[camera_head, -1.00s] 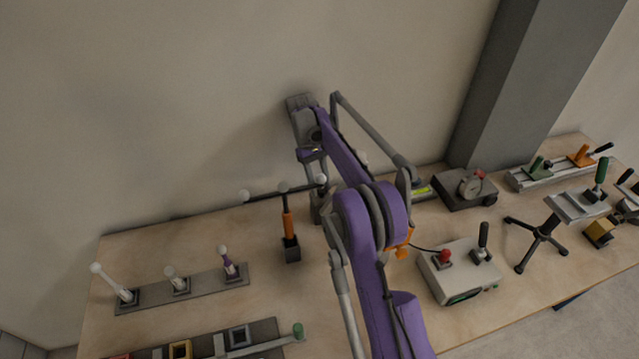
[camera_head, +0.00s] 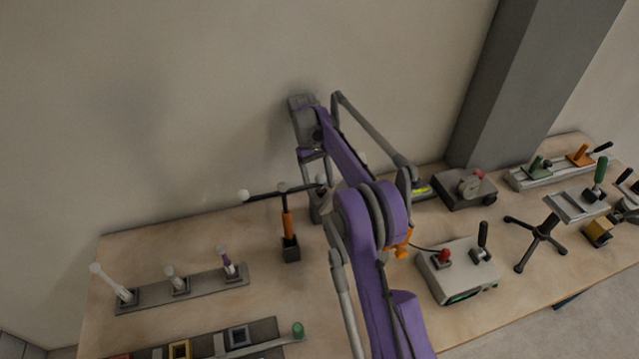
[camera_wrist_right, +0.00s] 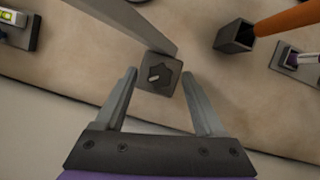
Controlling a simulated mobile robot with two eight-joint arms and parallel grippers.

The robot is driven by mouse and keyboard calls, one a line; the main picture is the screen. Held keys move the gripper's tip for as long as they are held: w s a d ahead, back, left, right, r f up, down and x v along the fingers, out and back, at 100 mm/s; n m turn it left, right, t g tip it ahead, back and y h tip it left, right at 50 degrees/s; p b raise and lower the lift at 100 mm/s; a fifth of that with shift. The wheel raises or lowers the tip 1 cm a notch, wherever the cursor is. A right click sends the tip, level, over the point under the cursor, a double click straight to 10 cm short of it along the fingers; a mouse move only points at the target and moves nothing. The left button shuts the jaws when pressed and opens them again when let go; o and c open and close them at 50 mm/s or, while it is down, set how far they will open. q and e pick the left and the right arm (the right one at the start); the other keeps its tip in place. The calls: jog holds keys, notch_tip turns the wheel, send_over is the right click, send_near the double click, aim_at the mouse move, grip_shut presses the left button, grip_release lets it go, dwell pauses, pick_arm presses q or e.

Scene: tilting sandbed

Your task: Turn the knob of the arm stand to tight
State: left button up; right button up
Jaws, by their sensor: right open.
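The arm stand (camera_wrist_right: 172,58) shows in the right wrist view as a square grey block with a grey bar running to the upper left. Its dark lobed knob (camera_wrist_right: 163,72) faces the camera and has a short pale mark pointing left. My right gripper (camera_wrist_right: 160,88) is open, with a finger on either side of the block's lower part and gaps beside the knob. In the head view the right gripper (camera_head: 314,172) points down over the stand (camera_head: 317,207), which my purple arm partly hides. My left gripper is not in view.
An orange post (camera_head: 288,224) with a dark crossbar stands close left of the stand. A strip with white-topped levers (camera_head: 180,290) lies further left. A grey control box (camera_head: 458,270) and a gauge box (camera_head: 465,188) are to the right. The wall is close behind.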

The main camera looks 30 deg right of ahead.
notch_tip(320, 180, up, 10)
jog(key=shift+p, duration=0.4)
dwell(0.3)
